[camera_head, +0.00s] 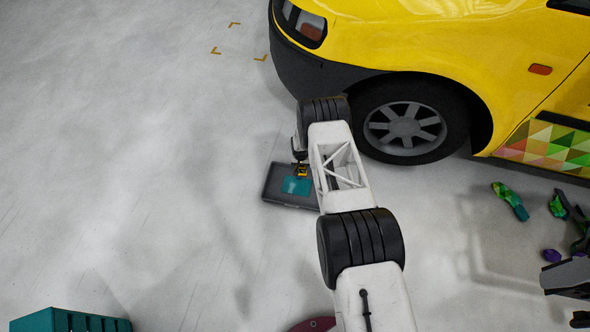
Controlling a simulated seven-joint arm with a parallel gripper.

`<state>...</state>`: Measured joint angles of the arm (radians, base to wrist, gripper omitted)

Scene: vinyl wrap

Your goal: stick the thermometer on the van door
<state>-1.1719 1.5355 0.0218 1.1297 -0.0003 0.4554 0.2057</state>
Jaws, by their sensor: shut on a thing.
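My gripper (299,157) shows small at the end of my white arm, over the far side of a dark grey tray. It is shut on a small yellow-and-black thing, which looks like the thermometer (301,170). My arm hides part of it, and I cannot tell whether it touches the tray. The yellow van (430,38) stands at the upper right. Part of its door (575,95) shows at the right edge, behind a slanting seam, with a colourful triangle pattern (548,146) low on the side.
The grey tray (272,184) lies on the floor with a teal patch in it. The van's front wheel (404,128) is close right of my arm. Colourful scraps (510,200) lie at the right. A teal crate (40,320) stands at the lower left. The left floor is clear.

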